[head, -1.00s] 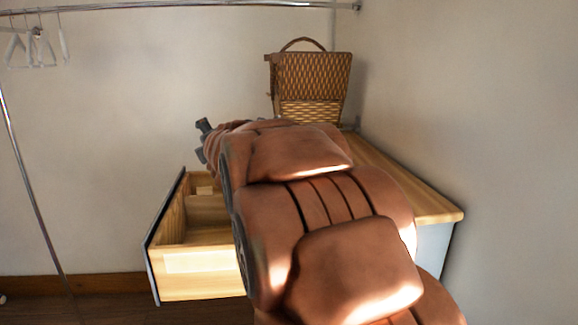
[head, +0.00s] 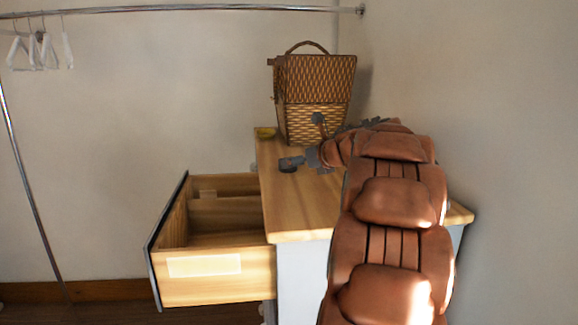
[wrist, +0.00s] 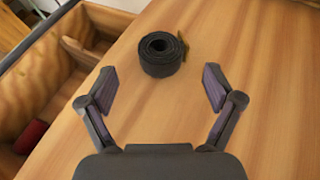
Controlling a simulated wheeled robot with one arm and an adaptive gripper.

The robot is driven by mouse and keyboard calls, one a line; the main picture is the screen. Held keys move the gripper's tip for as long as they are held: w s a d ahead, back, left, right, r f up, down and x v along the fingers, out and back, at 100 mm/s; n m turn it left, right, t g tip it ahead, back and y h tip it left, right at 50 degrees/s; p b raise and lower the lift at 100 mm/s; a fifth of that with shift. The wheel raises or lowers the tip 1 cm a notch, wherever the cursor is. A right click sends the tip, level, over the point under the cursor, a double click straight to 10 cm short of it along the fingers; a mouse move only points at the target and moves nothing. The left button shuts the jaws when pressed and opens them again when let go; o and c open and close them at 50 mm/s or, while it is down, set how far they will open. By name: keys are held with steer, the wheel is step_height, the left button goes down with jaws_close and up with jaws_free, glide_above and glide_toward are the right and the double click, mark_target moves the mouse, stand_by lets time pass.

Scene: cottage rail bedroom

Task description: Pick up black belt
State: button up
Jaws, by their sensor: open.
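The black belt (wrist: 161,54) lies rolled into a coil on the wooden dresser top, with a brass-coloured buckle at its right side in the wrist view. In the head view the belt (head: 288,166) is a small dark shape left of my gripper. My gripper (wrist: 158,88) is open and empty, its two fingers spread on either side of the line to the belt. The belt is just beyond the fingertips, apart from them. In the head view my arm hides part of the dresser top, and the fingers are hard to make out.
A wicker basket (head: 314,85) stands at the back of the dresser top (head: 300,215). A wall is close on the right.

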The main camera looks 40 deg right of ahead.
steer(key=shift+p+x, duration=1.3)
steer(key=shift+x, duration=1.9)
steer(key=shift+r, duration=0.15)
steer(key=c, duration=1.5)
steer(key=shift+o, duration=0.2)
step_height(320, 180, up, 28)
steer(key=p, duration=0.5)
steer(key=shift+p, duration=0.35)
